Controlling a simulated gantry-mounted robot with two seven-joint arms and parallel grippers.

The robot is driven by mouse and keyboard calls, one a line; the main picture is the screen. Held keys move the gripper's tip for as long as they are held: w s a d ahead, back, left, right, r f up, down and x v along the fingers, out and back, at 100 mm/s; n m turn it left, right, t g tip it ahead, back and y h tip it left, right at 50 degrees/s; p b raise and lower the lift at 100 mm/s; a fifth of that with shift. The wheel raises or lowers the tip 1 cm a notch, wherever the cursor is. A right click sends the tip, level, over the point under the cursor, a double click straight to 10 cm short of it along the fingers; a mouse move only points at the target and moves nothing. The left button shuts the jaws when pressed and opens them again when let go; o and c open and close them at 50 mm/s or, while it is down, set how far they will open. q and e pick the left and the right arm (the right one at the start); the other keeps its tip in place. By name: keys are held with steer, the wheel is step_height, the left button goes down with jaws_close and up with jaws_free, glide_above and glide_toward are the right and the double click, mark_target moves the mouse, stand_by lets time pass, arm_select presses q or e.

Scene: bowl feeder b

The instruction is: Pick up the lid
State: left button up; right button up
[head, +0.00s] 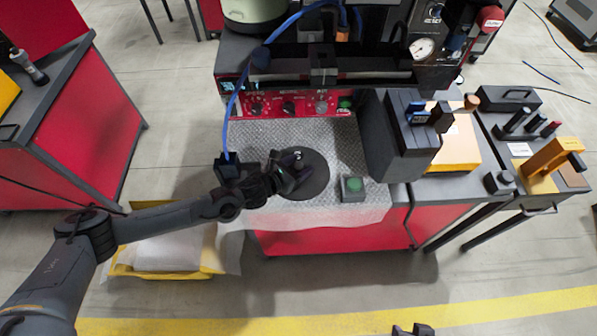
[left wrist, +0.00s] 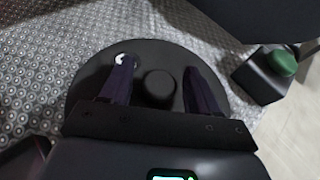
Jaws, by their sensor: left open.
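The lid is a dark round disc (head: 312,181) lying flat on the patterned metal worktop in the head view. In the left wrist view the lid (left wrist: 150,52) fills the middle, with a short round knob (left wrist: 158,88) standing up at its centre. My left gripper (head: 292,172) is over the lid. In the left wrist view its two dark fingers (left wrist: 159,68) are open, one on each side of the knob, with a visible gap to it. A small white spot shows on the lid by the left finger. The knob is mostly hidden by the gripper in the head view.
A green button on a dark box (head: 353,188) stands right of the lid; it also shows in the left wrist view (left wrist: 282,63). A red control panel (head: 290,104) is behind. A dark block (head: 392,140) stands at the right. A dark part, possibly my right gripper, shows at the bottom edge.

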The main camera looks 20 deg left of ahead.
arm_select(q)
steer(key=shift+c, duration=0.3)
jaws_close()
steer(key=shift+r, duration=0.1)
